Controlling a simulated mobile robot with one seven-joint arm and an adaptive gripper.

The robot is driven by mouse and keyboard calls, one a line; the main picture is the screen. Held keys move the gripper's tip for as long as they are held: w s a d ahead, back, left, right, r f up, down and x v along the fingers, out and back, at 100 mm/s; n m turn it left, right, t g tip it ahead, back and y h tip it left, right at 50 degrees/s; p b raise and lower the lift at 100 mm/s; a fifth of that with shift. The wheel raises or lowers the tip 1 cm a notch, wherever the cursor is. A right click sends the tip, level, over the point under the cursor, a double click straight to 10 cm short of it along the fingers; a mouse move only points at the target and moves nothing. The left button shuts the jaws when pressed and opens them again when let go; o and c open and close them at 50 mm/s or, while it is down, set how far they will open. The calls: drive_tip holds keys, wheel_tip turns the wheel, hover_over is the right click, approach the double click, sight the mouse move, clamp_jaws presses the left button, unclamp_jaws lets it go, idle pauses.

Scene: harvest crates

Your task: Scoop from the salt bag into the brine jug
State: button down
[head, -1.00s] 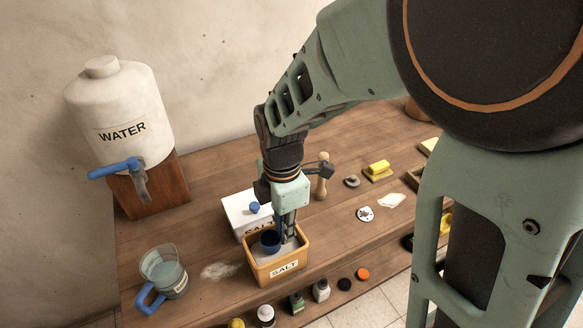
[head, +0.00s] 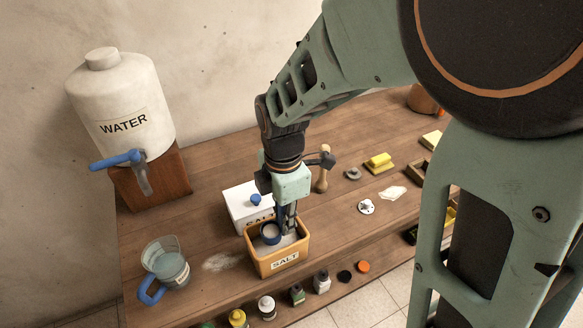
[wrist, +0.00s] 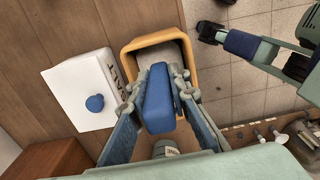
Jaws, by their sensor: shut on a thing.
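The salt container is an open orange-yellow tub marked SALT (head: 262,270), with white salt inside; the wrist view shows its rim (wrist: 128,62). My gripper (head: 287,225) points down into the tub and is shut on the handle of a blue scoop (head: 263,238). In the wrist view the blue handle (wrist: 158,100) sits between both fingers. The scoop's cup is at the left inside the tub, mouth up, and pale salt shows in it. The brine jug (head: 163,262), clear with a blue handle and holding liquid, stands upright to the left, apart from the gripper.
A white lid with a blue knob (head: 238,205) lies behind the tub. A white WATER tank (head: 125,105) with a blue tap stands at the back left. Spilled salt (head: 222,262) lies between jug and tub. Small bottles (head: 297,295) line the front; a yellow brush (head: 379,163) lies right.

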drive_tip(key=shift+r+p, duration=2.05)
drive_tip(key=shift+r, duration=1)
